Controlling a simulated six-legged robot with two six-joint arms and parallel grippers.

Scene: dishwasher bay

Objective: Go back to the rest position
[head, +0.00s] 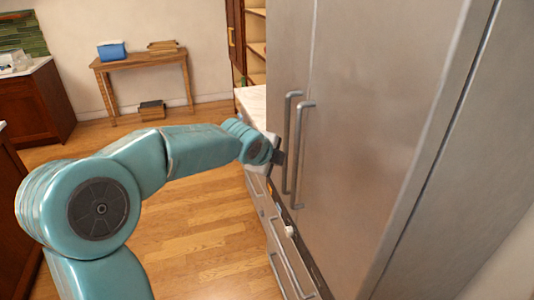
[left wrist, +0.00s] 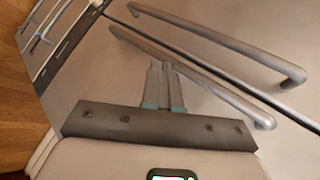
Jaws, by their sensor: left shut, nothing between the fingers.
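My left gripper (head: 279,158) is at the end of my outstretched teal arm, close to the tall steel fridge (head: 365,110) and just left of its two vertical door handles. In the left wrist view its two fingers (left wrist: 163,68) are together with nothing between them. The fridge handles (left wrist: 195,72) run diagonally beside and beyond the fingertips there. I see no grip on a handle, but whether the fingers touch one cannot be told. My right gripper is not in view.
Open wooden floor (head: 205,225) lies left of the fridge. A wooden table (head: 140,62) with a blue box (head: 112,52) stands at the far wall.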

